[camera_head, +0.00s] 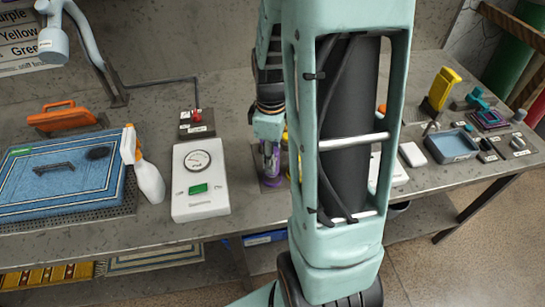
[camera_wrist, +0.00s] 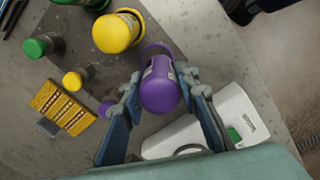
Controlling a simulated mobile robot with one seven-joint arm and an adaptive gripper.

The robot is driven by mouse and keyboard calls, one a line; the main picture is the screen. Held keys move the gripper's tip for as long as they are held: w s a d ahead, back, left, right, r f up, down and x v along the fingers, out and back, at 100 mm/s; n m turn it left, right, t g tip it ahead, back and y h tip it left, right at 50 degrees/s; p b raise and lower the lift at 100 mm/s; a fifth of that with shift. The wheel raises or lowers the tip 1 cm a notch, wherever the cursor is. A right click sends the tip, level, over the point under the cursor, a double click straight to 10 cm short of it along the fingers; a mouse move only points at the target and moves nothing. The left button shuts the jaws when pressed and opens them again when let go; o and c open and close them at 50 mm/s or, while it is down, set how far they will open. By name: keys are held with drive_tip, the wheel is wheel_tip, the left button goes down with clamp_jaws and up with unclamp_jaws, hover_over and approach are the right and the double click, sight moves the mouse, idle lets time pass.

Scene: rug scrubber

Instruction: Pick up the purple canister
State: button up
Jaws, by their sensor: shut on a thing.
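The purple canister (camera_wrist: 160,88) shows in the wrist view between the two blue finger pads of my gripper (camera_wrist: 165,108). The fingers are shut on it, one on each side. In the head view the canister (camera_head: 270,160) is a small purple patch under my gripper (camera_head: 269,150), close to the workbench. My arm hides much of that area. I cannot tell whether the canister touches the bench.
Yellow canisters (camera_wrist: 116,33) and a green-capped one (camera_wrist: 42,46) stand near in the wrist view. A white scale (camera_head: 201,182) and a spray bottle (camera_head: 146,170) stand left on the bench (camera_head: 240,225). A blue tray (camera_head: 452,145) lies right.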

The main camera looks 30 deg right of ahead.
drive_tip(key=s+a+r+p, duration=0.6)
drive_tip(key=s+a+r, duration=0.3)
drive_tip(key=shift+s+a, duration=0.2)
drive_tip(key=shift+a, duration=0.15)
drive_tip(key=o, duration=0.5)
drive_tip(key=c, duration=0.4)
drive_tip(key=shift+o, duration=0.2)
drive_tip(key=w+a+f+m, duration=0.1)
drive_tip(key=w+f+m, duration=0.1)
drive_tip(key=w+m, duration=0.7)
drive_tip(key=w, duration=0.7)
drive_tip(key=shift+w+m, duration=0.3)
drive_tip(key=shift+w, duration=0.1)
